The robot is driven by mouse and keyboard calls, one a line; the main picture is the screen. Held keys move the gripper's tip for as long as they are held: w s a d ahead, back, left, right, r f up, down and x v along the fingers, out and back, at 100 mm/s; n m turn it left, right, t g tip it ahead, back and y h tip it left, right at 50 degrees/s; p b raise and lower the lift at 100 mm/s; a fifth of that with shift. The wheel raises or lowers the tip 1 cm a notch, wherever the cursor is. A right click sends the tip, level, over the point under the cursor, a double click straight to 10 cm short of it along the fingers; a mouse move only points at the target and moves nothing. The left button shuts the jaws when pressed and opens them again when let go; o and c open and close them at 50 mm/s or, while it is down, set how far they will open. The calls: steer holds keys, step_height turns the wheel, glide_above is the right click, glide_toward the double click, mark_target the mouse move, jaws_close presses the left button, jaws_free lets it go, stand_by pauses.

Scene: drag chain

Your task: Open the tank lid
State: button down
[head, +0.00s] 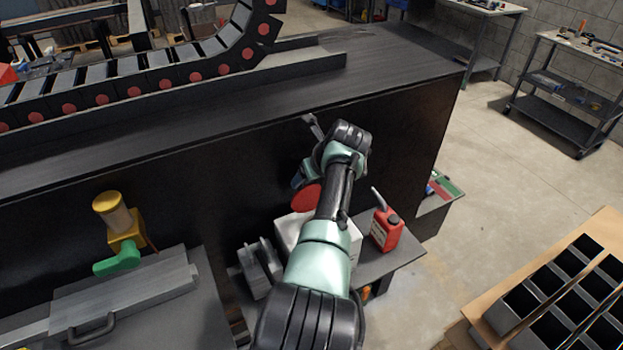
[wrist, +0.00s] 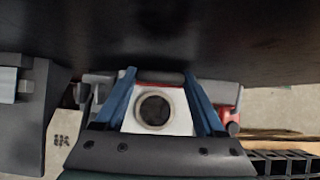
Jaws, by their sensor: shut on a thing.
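A white tank (head: 288,232) stands on a low dark bench, partly hidden behind my arm. In the wrist view its white top (wrist: 182,112) shows a dark round opening (wrist: 155,110), uncovered. The red round lid (head: 306,197) is tilted up off the opening; its edge shows as a thin red strip (wrist: 160,84) in the wrist view. My gripper (wrist: 159,76), with blue fingers, is shut on the lid just above the tank, close to the black wall. Whether a hinge joins lid and tank is hidden.
A red can with a spout (head: 386,229) stands right of the tank. Grey blocks (head: 260,268) stand to its left. The black cabinet side (head: 410,130) rises close behind my gripper. A yellow valve with a green handle (head: 118,262) is further left.

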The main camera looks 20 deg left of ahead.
steer(key=shift+w+a+r, duration=0.1)
steer(key=shift+a+r, duration=0.25)
steer(key=shift+c, duration=1.8)
jaws_free()
steer(key=shift+o, duration=0.6)
steer(key=shift+f, duration=0.1)
steer(key=b+v, duration=0.1)
steer(key=v, duration=1.2)
